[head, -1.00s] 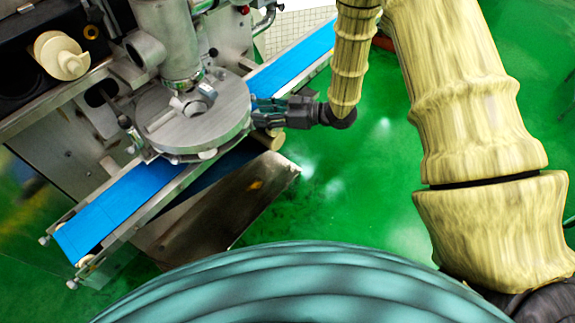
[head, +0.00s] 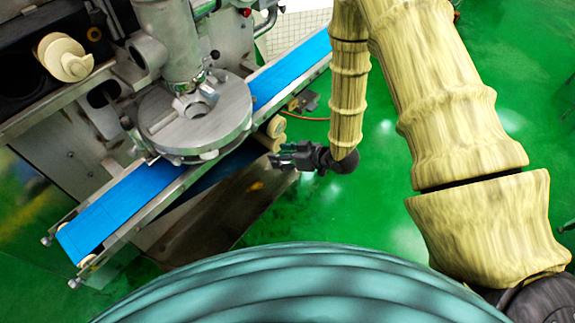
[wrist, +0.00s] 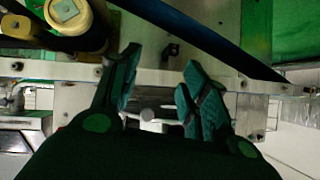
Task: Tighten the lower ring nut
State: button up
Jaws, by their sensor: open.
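The encrusting machine's round metal plate (head: 195,120) sits over the conveyor, below a vertical metal column (head: 172,40). A metal fitting (head: 200,98) stands on top of the plate. I cannot tell which part is the lower ring nut; it may be hidden under the plate or among the fittings. My gripper (head: 278,157) is to the lower right of the plate, apart from it and beside the conveyor's near side. In the wrist view, my gripper's two green fingers (wrist: 163,58) are spread apart with nothing held between them.
The blue conveyor belt (head: 122,207) runs diagonally under the plate. A sloping metal panel (head: 205,215) lies below the belt, close to my gripper. Cream rollers (head: 275,128) are just above the gripper and show in the wrist view (wrist: 68,15). Green floor (head: 310,215) is open to the right.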

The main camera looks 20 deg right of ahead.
jog(key=shift+s+d+f+m+h, duration=0.25)
jog(key=shift+s+f+h, duration=0.05)
jog(key=shift+s+f, duration=0.35)
jog(key=shift+s+d+f+m+h, duration=0.25)
jog(key=shift+s+f+h, duration=0.05)
jog(key=shift+s+f, duration=0.3)
